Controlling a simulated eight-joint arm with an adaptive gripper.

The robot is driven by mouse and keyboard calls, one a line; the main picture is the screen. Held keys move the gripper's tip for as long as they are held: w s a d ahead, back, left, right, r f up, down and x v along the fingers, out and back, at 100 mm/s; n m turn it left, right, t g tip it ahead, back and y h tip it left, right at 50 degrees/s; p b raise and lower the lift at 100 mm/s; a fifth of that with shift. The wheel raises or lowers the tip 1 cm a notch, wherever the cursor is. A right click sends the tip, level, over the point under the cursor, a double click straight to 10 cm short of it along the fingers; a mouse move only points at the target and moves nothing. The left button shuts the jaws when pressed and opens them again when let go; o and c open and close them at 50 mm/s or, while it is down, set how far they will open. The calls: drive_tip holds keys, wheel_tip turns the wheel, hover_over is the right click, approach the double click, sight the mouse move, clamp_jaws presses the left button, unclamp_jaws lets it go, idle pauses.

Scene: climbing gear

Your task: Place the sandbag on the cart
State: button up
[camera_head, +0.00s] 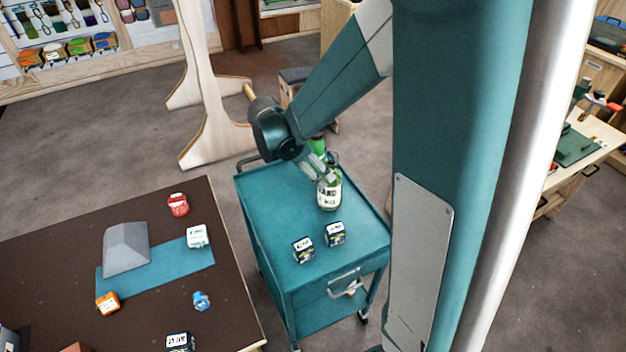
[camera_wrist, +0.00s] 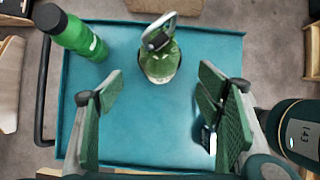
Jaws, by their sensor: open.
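The green sandbag (camera_head: 329,194), with a pale label reading "SAND", stands upright on the top of the teal cart (camera_head: 266,205). In the wrist view the sandbag (camera_wrist: 160,68) has a grey loop handle on top and sits on the cart top (camera_wrist: 150,125). My gripper (camera_head: 315,166) is at the sandbag's far-left side in the head view. In the wrist view my gripper (camera_wrist: 160,75) is open and empty, its green pads spread to either side, with the sandbag beyond the fingertips and apart from them. The pads partly cover the sandbag in the head view.
A green bottle (camera_wrist: 75,32) with a dark cap stands near the cart's corner. Two small dark boxes (camera_head: 303,249) (camera_head: 335,233) sit at the cart's front. A brown table (camera_head: 60,245) with several small items stands to the left. The cart's middle is clear.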

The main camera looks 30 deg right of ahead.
drive_tip(key=s+a+r+m+t+y, duration=0.3)
drive_tip(key=s+a+r+m, duration=0.3)
drive_tip(key=s+m, duration=0.3)
drive_tip(key=s+a+r+m+t+y, duration=0.3)
drive_tip(key=s+a+r+m, duration=0.3)
drive_tip(key=s+r+m, duration=0.3)
drive_tip(key=s, duration=0.3)
drive_tip(key=shift+s+a+r+m+t, duration=0.2)
drive_tip(key=shift+s+a+m+t, duration=0.1)
drive_tip(key=shift+s+m, duration=0.1)
